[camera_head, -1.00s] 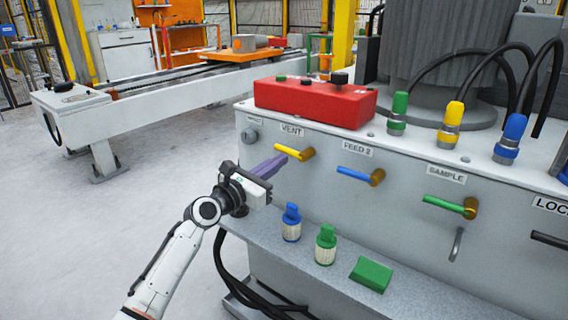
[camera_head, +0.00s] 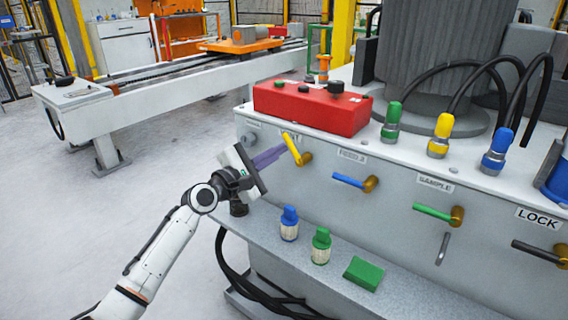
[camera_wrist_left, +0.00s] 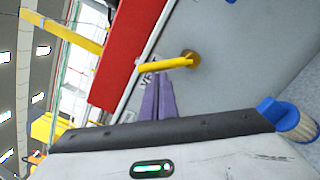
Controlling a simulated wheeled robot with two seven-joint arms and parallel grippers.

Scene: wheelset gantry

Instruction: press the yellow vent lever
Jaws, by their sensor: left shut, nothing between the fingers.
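The yellow vent lever (camera_head: 293,148) sits on the front of the grey cabinet, with its free end pointing up and left from its brass pivot. It also shows in the wrist view (camera_wrist_left: 165,65). My left gripper (camera_head: 280,150) is shut and empty, its purple fingers just left of the lever. In the wrist view the closed fingertips (camera_wrist_left: 157,84) lie close below the lever; I cannot tell whether they touch it. The gripper partly covers the VENT label. My right gripper is not in view.
A blue lever (camera_head: 348,180) and a green lever (camera_head: 432,211) are to the right on the same panel. A red control box (camera_head: 312,108) stands above. The ledge (camera_head: 330,262) below holds two small bottles and a green block (camera_head: 364,273).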

